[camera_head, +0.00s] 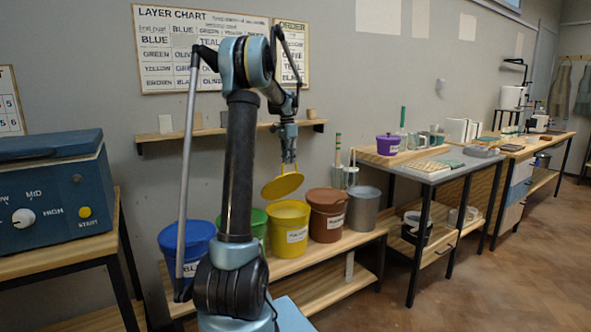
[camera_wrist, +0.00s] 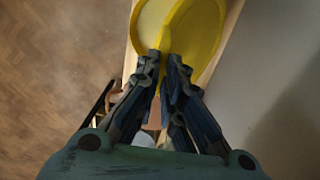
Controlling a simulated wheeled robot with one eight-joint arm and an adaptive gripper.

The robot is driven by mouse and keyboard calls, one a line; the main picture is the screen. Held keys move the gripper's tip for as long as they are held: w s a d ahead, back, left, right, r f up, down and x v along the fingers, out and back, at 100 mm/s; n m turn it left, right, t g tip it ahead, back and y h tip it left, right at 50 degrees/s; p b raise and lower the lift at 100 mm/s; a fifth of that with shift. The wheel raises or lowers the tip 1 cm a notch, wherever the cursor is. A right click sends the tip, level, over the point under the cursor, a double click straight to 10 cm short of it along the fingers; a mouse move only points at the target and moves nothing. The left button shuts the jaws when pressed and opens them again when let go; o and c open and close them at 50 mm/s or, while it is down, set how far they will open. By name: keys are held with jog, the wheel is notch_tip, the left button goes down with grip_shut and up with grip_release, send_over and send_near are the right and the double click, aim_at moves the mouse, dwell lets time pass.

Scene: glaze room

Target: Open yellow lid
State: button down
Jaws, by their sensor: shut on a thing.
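The yellow lid (camera_head: 282,186) is tilted in the air above the yellow bucket (camera_head: 289,235), apart from it. My gripper (camera_head: 289,160) points down from above and is shut on the lid. In the wrist view the lid (camera_wrist: 205,32) shows between and beyond the fingertips (camera_wrist: 165,62). The yellow bucket stands on the wooden bench between a green and a brown bucket. Its top is uncovered, and its inside looks yellow. The small part of the lid that the fingers grip is hard to make out.
Blue (camera_head: 187,245), green (camera_head: 257,222) and brown (camera_head: 327,214) buckets and a grey one (camera_head: 364,208) share the bench (camera_head: 345,243). A wall shelf (camera_head: 215,132) is behind my arm. A table with a purple pot (camera_head: 388,144) stands right. Floor at right is clear.

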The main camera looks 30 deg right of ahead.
jog(key=w+r, duration=0.1)
jog(key=w, duration=0.5)
jog(key=shift+a+r, duration=0.15)
jog(key=shift+a, duration=0.05)
jog(key=shift+w, duration=0.1)
jog(key=c, duration=2)
grip_release()
jog(key=o, duration=0.7)
jog(key=shift+w+d+f, duration=0.1)
jog(key=shift+w+f, duration=0.2)
jog(key=shift+f, duration=0.05)
jog(key=shift+w+f, duration=0.85)
jog(key=shift+w, duration=0.1)
jog(key=c, duration=0.4)
jog(key=r, duration=0.9)
jog(key=s+r, duration=0.1)
jog(key=r, duration=0.3)
jog(key=shift+d+r, duration=0.1)
jog(key=shift+r, duration=0.2)
